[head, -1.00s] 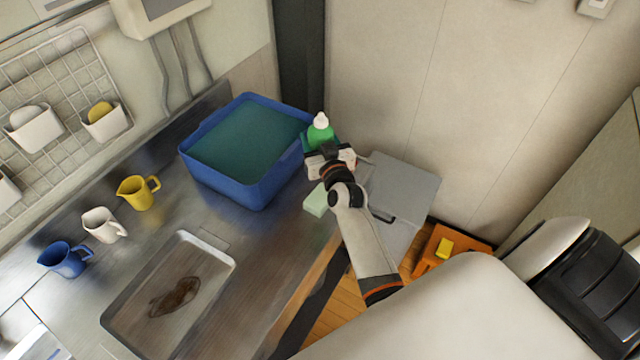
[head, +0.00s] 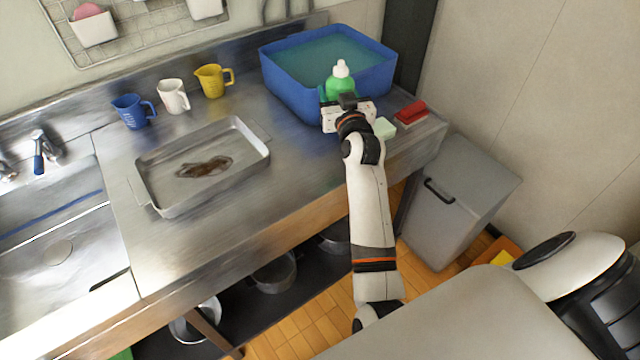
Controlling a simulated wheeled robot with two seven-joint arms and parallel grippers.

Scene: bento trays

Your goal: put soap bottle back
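The soap bottle (head: 341,84) is green with a white cap. It is upright in front of the blue tub's near wall, its lower part hidden by my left gripper. My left gripper (head: 348,108) is at the near side of the bottle and appears shut on it, though the fingertips are mostly hidden. I cannot tell whether the bottle's base touches the counter. My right gripper is not in view.
The blue tub (head: 283,92) of water stands behind the bottle. A pale green sponge (head: 384,128) and a red item (head: 410,111) lie to the right. A metal tray (head: 160,196) and blue, white and yellow jugs (head: 211,82) stand left. The steel counter (head: 290,150) between is clear.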

